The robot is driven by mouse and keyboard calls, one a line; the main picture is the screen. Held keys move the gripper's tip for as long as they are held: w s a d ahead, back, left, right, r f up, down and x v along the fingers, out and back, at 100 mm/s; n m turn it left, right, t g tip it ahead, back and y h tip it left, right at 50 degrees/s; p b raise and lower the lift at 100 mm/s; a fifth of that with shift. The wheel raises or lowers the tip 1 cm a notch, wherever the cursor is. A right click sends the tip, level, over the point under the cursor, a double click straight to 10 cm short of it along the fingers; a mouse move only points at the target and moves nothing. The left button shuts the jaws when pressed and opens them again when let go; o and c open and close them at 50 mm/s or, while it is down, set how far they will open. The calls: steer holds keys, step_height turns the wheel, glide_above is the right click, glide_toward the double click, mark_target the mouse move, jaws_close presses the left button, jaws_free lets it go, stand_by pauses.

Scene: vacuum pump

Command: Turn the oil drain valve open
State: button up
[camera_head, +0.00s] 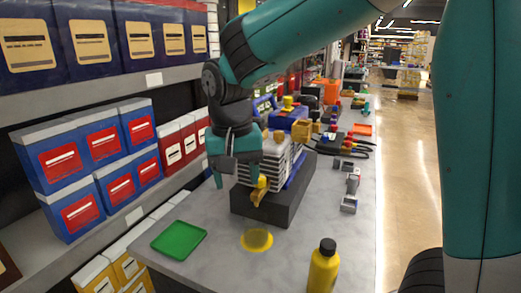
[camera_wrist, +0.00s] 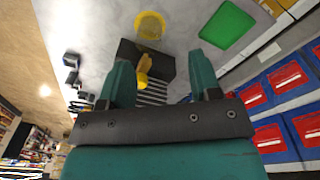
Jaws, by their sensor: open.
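The vacuum pump (camera_head: 287,165) stands on a dark block (camera_head: 270,207) on the grey bench, with a ribbed light body and blue parts. A yellow valve handle (camera_head: 259,191) is at its near end, and it also shows in the wrist view (camera_wrist: 144,68). My gripper (camera_head: 235,180) is open at the near end of the pump, fingers pointing down. In the wrist view my gripper (camera_wrist: 163,75) has its two teal fingers spread, with the yellow handle seen between them, nearer the left finger. Whether a finger touches it I cannot tell.
A yellow round dish (camera_head: 257,239) lies below the handle on the bench (camera_head: 215,240). A green tray (camera_head: 179,240) is at left, a yellow bottle (camera_head: 323,268) at the front right. Small grey blocks (camera_head: 349,204) lie at right. Shelves with boxes (camera_head: 95,150) line the left.

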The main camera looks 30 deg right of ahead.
steer(key=w+d+r+m+g+h+p, duration=0.1)
steer(key=w+d+r+m+p, duration=0.15)
steer(key=w+r+m, duration=0.2)
steer(key=w+d+r+m+h+p, duration=0.1)
steer(key=w+d+r+m+p, duration=0.15)
steer(key=w+m, duration=0.3)
steer(key=m+g+b, duration=0.3)
steer(key=m, duration=1)
glide_above(260, 181)
steer(key=w+a, duration=0.2)
steer(key=w, duration=0.2)
step_height(260, 181, down, 8)
steer(key=shift+h, duration=0.4)
steer(key=p+x, duration=0.1)
steer(key=x, duration=0.7)
steer(key=shift+t, duration=0.3)
steer(key=shift+c, duration=0.3)
steer(key=c, duration=0.9)
